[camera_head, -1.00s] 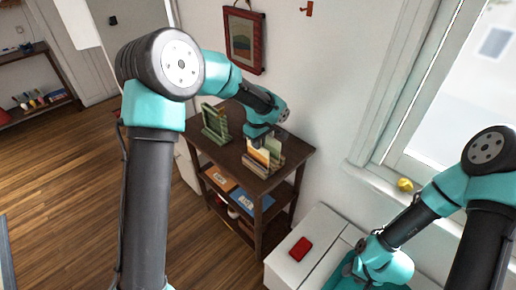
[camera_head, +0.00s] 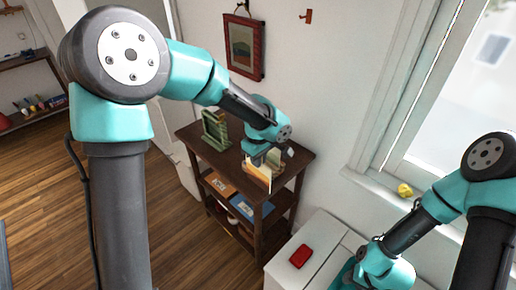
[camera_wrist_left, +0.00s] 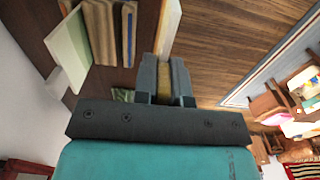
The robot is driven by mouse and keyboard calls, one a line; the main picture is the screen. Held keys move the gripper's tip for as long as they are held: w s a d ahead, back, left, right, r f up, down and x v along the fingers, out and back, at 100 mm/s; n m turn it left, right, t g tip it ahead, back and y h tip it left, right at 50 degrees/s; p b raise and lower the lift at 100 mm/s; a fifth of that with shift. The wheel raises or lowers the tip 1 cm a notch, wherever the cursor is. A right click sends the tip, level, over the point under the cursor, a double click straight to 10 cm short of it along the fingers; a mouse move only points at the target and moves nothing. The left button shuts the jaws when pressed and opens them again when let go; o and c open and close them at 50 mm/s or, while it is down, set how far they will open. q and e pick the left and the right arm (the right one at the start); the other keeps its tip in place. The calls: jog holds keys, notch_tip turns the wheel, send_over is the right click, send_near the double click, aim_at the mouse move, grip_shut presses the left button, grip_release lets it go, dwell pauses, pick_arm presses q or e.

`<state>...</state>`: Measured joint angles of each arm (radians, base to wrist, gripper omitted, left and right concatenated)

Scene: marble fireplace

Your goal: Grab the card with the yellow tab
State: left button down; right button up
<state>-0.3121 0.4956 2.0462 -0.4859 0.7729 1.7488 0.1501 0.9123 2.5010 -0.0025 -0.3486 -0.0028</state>
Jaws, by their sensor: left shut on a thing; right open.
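The card (camera_wrist_left: 168,28) in my left gripper shows a cream face in the left wrist view, with a yellow strip between the fingers. My left gripper (camera_wrist_left: 164,80) is shut on it; the gripper also shows in the head view (camera_head: 262,160), over the top of the dark shelf unit. The other upright cards (camera_head: 250,184) stand beside it in a wooden rack (camera_head: 272,181). In the left wrist view a pale card (camera_wrist_left: 68,52) and tan slats (camera_wrist_left: 104,32) lie left of the fingers. My right gripper (camera_head: 349,272) is low at the right, open, its fingers barely visible.
The dark shelf unit (camera_head: 297,158) holds a green rack (camera_head: 214,130) on top and an orange item (camera_head: 222,184) below. A red object (camera_head: 300,256) lies on a white cabinet (camera_head: 315,236). A yellow lump (camera_head: 405,190) sits on the windowsill. A framed picture (camera_head: 244,46) hangs on the wall.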

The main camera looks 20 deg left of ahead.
pick_arm(q)
jog(key=s+d, duration=0.1)
jog(key=s, duration=0.5)
jog(key=shift+d+r, duration=0.3)
jog(key=shift+d, duration=0.1)
jog(key=shift+r, duration=0.1)
jog(key=w+a+r+m, duration=0.7)
jog(key=w+r+m, duration=0.1)
jog(key=r+m, duration=0.4)
jog(key=shift+w, duration=0.4)
jog(key=shift+a, duration=0.1)
dwell(0.5)
